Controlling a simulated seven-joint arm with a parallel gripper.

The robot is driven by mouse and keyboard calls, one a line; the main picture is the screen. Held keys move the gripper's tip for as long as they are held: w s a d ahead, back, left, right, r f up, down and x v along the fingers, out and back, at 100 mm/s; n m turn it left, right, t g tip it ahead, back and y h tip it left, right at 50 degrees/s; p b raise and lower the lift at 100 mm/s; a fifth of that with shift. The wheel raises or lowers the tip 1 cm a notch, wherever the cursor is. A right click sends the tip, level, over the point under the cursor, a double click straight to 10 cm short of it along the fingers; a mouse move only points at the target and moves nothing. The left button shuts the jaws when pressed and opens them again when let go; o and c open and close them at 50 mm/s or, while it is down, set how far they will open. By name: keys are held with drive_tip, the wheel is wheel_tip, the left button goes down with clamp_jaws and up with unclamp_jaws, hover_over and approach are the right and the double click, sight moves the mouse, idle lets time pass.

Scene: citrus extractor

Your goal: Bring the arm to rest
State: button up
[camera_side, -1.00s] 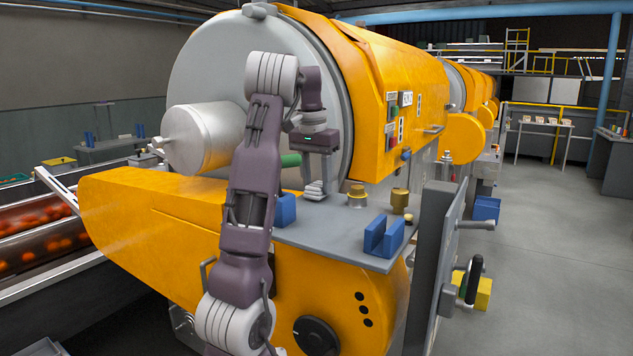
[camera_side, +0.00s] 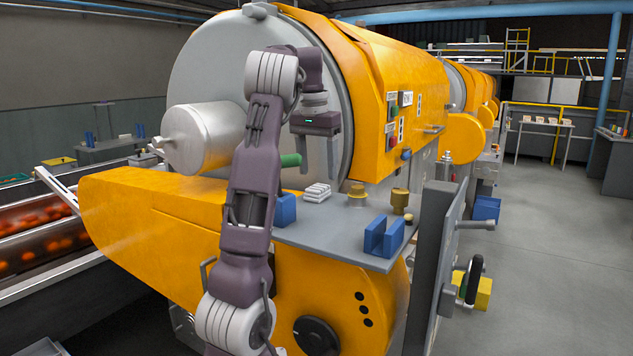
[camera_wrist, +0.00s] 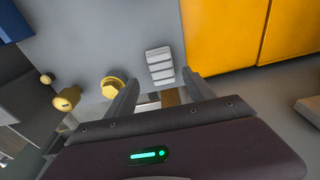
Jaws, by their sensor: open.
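My gripper (camera_side: 313,160) is raised above the grey shelf (camera_side: 345,240) on the front of the orange machine. Its two fingers are spread apart with nothing between them. In the wrist view the open fingers (camera_wrist: 160,92) point toward the shelf. A white ribbed block (camera_side: 317,193) lies on the shelf below the gripper, apart from it. The block also shows in the wrist view (camera_wrist: 160,66), just beyond the fingertips.
Brass fittings (camera_side: 357,196) (camera_side: 400,200) stand on the shelf right of the block. A blue U-shaped holder (camera_side: 384,238) is at its front right, and another blue piece (camera_side: 285,210) is beside my arm. A green rod (camera_side: 290,160) sticks out near the gripper. The orange housing (camera_side: 385,110) rises behind.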

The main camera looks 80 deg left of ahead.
drive_tip(key=shift+d+r, duration=0.2)
drive_tip(key=shift+r, duration=1.2)
drive_tip(key=w+d+m+t, duration=0.1)
drive_tip(key=w+d+m, duration=0.1)
drive_tip(key=d, duration=1)
drive_tip(key=w+d+m+t, duration=0.2)
drive_tip(key=d+m, duration=0.1)
drive_tip(key=d, duration=0.9)
drive_tip(key=s+d+f+m, duration=0.2)
drive_tip(key=s+d+f, duration=0.2)
drive_tip(key=d, duration=0.3)
drive_tip(key=s+d+f+m+t+h, duration=0.1)
drive_tip(key=s+d+f+m, duration=0.1)
drive_tip(key=s+d+f, duration=0.3)
drive_tip(key=d+f, duration=0.1)
drive_tip(key=d, duration=0.2)
drive_tip(key=shift+s+f+t, duration=0.2)
drive_tip(key=shift+f+t, duration=0.05)
drive_tip(key=shift+t, duration=0.05)
drive_tip(key=shift+d, duration=0.1)
